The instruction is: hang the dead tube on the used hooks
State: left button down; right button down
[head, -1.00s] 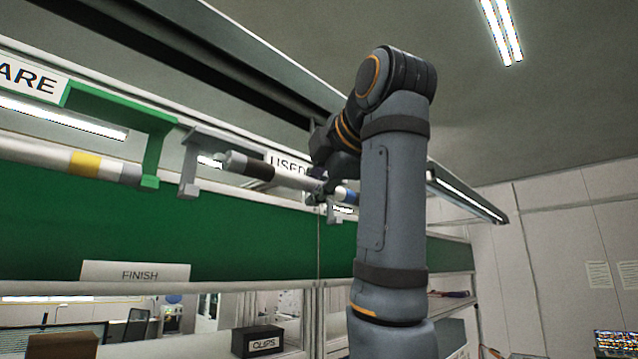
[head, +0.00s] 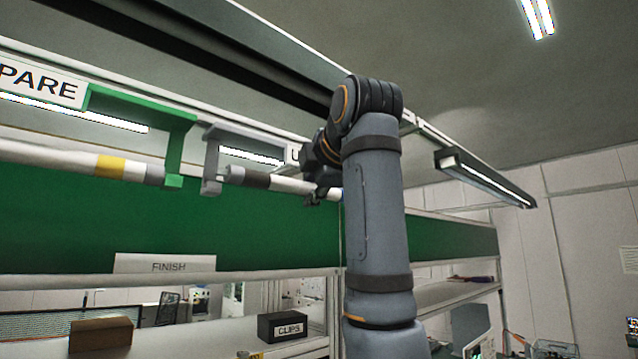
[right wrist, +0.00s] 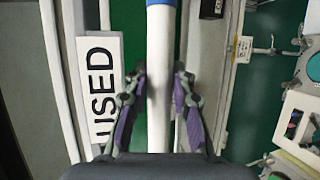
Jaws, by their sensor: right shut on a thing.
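The dead tube (head: 285,185) is white with a dark band near its left end and a blue band, which shows in the right wrist view (right wrist: 160,60). My right gripper (head: 318,195) is shut on it; in the right wrist view the fingers (right wrist: 160,105) flank the tube. The tube is raised and roughly level. Its left end is just right of the grey used hook (head: 211,165), near the height of the hook's lip; I cannot tell whether they touch. My arm hides any other used hook and most of the USED sign (right wrist: 101,90). My left gripper is out of view.
A green hook (head: 176,150) left of the grey one carries a white tube (head: 60,155) with a yellow band, under the SPARE sign (head: 40,82). Below are a green panel (head: 90,220), a FINISH label (head: 165,265) and a black CLIPS box (head: 283,326).

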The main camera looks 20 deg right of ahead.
aim_at(309, 191)
jog(key=shift+w+a+p, duration=0.25)
jog(key=shift+w, duration=0.35)
jog(key=shift+w+a+p, duration=0.2)
jog(key=shift+w, duration=0.35)
jog(key=shift+f+b, duration=0.6)
jog(key=shift+f, duration=0.1)
jog(key=c, duration=1)
grip_release()
jog(key=shift+c, duration=0.2)
jog(key=shift+s, duration=0.1)
jog(key=v, duration=0.7)
jog(key=shift+s, duration=0.4)
jog(key=shift+w, duration=0.15)
jog(key=shift+w, duration=0.1)
